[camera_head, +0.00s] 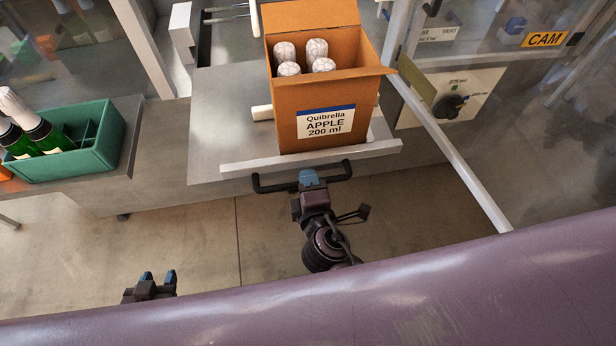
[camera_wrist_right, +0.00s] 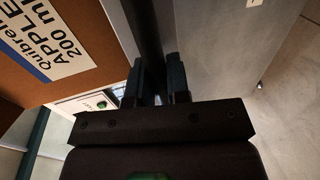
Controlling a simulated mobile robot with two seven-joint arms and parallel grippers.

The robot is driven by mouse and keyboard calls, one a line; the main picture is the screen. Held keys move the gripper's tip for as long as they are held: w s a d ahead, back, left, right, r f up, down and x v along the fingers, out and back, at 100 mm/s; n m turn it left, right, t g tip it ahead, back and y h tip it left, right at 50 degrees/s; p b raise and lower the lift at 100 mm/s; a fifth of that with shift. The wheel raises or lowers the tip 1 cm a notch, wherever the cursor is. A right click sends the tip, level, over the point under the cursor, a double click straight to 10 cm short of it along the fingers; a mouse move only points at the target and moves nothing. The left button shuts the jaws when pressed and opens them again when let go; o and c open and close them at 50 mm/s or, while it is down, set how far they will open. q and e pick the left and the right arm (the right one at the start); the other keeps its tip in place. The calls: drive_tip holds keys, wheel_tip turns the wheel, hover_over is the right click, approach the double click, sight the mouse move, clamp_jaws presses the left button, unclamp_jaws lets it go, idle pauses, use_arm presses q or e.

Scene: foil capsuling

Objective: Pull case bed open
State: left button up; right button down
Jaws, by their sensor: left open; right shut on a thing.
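The case bed (camera_head: 225,130) is a grey metal slide with a pale front rail and a black bar handle (camera_head: 268,187) along its front. An open brown case (camera_head: 325,85) labelled "Quibrella APPLE 200 ml" stands on it with several white-capped bottles inside. My right gripper (camera_head: 309,178) is shut on the middle of the handle. In the right wrist view, its two fingers (camera_wrist_right: 159,82) sit either side of the dark bar, with the case label at the left. My left gripper (camera_head: 158,278) is open and empty, low at the left, well away from the bed.
A green crate (camera_head: 85,150) with dark bottles stands on a ledge at the left. A pale post (camera_head: 450,150) slants down at the right, near a panel with a black knob (camera_head: 449,106). The floor in front of the bed is clear.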

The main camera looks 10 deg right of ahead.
drive_tip(key=c, duration=1.1)
unclamp_jaws()
use_arm(q)
drive_tip(key=shift+s, duration=0.2)
drive_tip(key=shift+r, duration=0.1)
use_arm(e)
drive_tip(key=shift+r, duration=0.1)
